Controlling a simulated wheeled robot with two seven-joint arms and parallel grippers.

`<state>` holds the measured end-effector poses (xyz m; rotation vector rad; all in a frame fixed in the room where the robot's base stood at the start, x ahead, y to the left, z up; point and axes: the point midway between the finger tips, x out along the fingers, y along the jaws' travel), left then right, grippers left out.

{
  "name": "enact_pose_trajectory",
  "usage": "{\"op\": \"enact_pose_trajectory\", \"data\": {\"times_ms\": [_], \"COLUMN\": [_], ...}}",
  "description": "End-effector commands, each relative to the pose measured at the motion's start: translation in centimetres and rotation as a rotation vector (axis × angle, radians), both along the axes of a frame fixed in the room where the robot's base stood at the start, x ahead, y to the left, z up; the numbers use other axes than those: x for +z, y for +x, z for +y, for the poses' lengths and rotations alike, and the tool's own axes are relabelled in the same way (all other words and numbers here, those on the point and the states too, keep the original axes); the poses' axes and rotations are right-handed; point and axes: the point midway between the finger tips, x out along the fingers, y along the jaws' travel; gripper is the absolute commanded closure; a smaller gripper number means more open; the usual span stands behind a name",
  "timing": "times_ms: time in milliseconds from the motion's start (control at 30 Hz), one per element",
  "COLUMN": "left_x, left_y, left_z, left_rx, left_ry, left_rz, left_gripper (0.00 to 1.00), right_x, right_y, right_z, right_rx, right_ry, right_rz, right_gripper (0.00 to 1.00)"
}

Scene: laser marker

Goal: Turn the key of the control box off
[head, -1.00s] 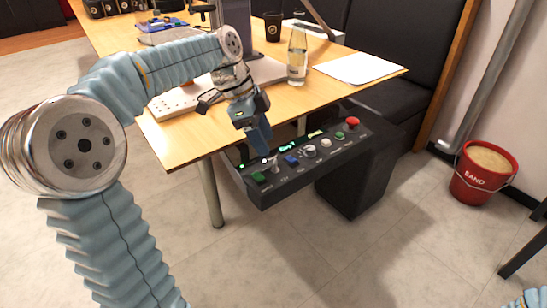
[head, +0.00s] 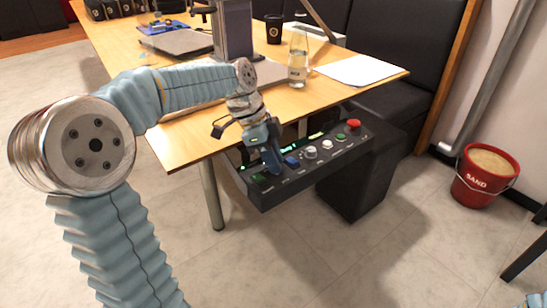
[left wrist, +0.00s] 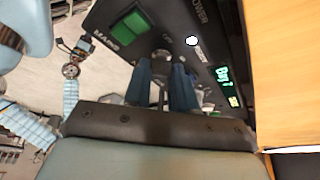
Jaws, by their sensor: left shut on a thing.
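The black control box (head: 300,180) hangs at the table's front edge, its sloped panel carrying several buttons and knobs. My left gripper (head: 274,170) reaches down to the panel's left part, between a green button (head: 260,178) and a blue button (head: 292,161). In the left wrist view, the gripper's two blue fingers (left wrist: 162,75) are closed around the key (left wrist: 162,56) at its round metal lock, beside the large green button. The fingers hide most of the key, so its exact angle is hard to tell. My right gripper is out of view.
The wooden table (head: 200,135) lies just behind the box. A glass bottle (head: 298,62), white paper (head: 362,68) and a dark cup (head: 273,30) stand or lie on it. A red sand bucket (head: 482,180) is on the floor at right. A red emergency button (head: 353,124) tops the panel's right end.

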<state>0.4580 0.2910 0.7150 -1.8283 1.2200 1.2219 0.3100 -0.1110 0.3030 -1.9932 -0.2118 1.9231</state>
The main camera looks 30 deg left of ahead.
Motion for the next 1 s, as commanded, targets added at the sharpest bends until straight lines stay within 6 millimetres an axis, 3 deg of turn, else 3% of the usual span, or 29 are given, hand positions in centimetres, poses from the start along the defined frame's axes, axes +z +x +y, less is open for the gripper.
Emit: {"op": "enact_pose_trajectory", "data": {"times_ms": [467,1000], "left_x": [-0.1,0.0], "left_y": [-0.1,-0.3], "left_z": [0.0,-0.2], "left_rx": [0.082,0.541], "left_ry": [0.001,0.0], "left_rz": [0.0,-0.003], "left_gripper": [1.0,1.0], "right_x": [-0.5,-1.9], "right_y": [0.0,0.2], "right_z": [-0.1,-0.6], "right_rx": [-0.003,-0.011], "right_ry": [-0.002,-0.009], "right_rz": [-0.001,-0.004], "right_gripper": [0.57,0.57]}}
